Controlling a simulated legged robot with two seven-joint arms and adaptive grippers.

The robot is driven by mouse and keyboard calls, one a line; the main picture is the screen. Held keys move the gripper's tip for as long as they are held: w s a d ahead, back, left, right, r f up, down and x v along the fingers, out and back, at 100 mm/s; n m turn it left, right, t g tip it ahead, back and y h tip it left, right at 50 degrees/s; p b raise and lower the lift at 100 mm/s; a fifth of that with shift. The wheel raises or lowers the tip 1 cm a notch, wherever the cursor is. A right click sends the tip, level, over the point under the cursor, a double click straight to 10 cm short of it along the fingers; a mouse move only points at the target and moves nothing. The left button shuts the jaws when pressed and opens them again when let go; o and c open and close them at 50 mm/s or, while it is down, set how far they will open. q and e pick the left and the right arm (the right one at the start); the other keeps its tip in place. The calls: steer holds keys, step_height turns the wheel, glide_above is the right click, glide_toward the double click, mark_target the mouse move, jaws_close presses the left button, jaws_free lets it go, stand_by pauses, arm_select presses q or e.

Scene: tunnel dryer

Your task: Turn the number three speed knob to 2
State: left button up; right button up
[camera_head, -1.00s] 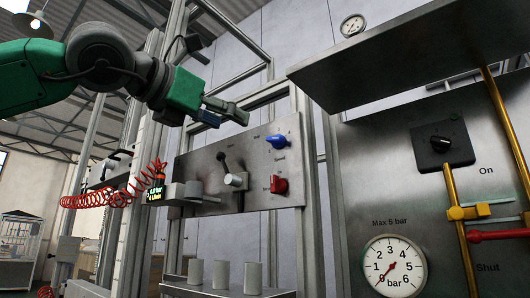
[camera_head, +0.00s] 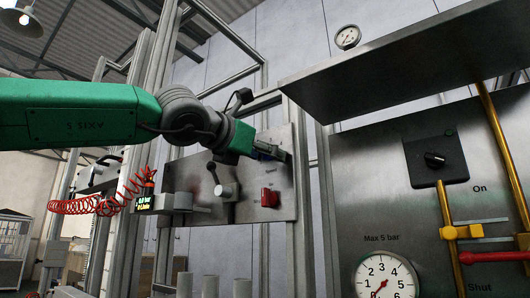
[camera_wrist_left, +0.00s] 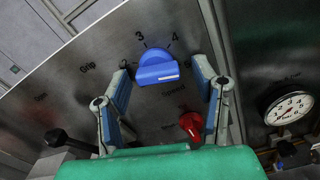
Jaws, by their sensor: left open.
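The blue speed knob (camera_wrist_left: 157,68) is on the metal panel (camera_wrist_left: 75,88) in the left wrist view, above the word "Speed". The marks 3 and 4 show above it. A mark at its left is partly covered by a finger. Its grip bar lies nearly level in that picture; which mark it points at I cannot tell. My left gripper (camera_wrist_left: 161,72) is open, one finger on each side of the knob, with gaps between. In the head view my left gripper (camera_head: 275,152) is at the panel's upper right and hides the knob.
A red switch (camera_head: 269,197) sits just below the gripper; it also shows in the left wrist view (camera_wrist_left: 190,124). A black-handled lever (camera_head: 214,174) is to its left. At right are a pressure gauge (camera_head: 385,277), a black rotary switch (camera_head: 435,160) and yellow pipes.

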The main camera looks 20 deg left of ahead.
arm_select(q)
steer(key=shift+a, duration=0.15)
steer(key=shift+c, duration=1.3)
steer(key=shift+s, duration=0.1)
steer(key=c, duration=0.9)
